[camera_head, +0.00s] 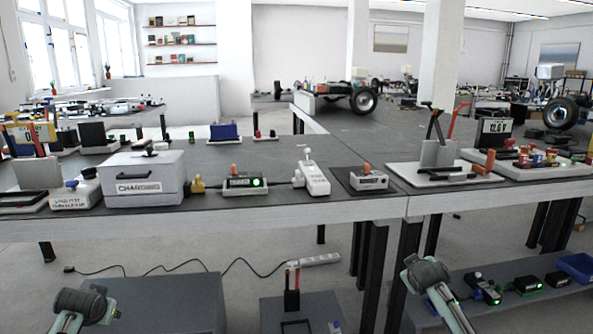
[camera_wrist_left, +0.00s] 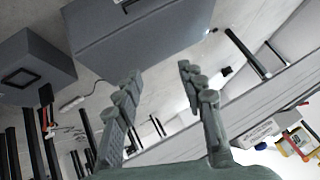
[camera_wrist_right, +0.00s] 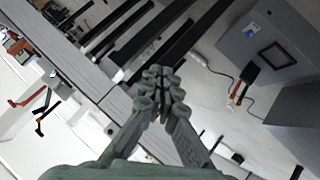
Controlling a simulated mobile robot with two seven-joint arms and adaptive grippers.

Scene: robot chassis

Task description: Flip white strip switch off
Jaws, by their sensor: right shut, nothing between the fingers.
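A white power strip (camera_head: 314,178) lies on the workbench, near its front edge left of the bench corner, with a white plug-like piece upright at its far end. Its switch is too small to read as on or off.
A green-lit charger (camera_head: 245,186) stands left of the bench strip and a grey box (camera_head: 369,179) to its right. The white CHARGER case (camera_head: 145,178) is farther left. A stand with upright levers (camera_head: 437,172) is right. Grey boxes (camera_head: 165,304) stand below the bench.

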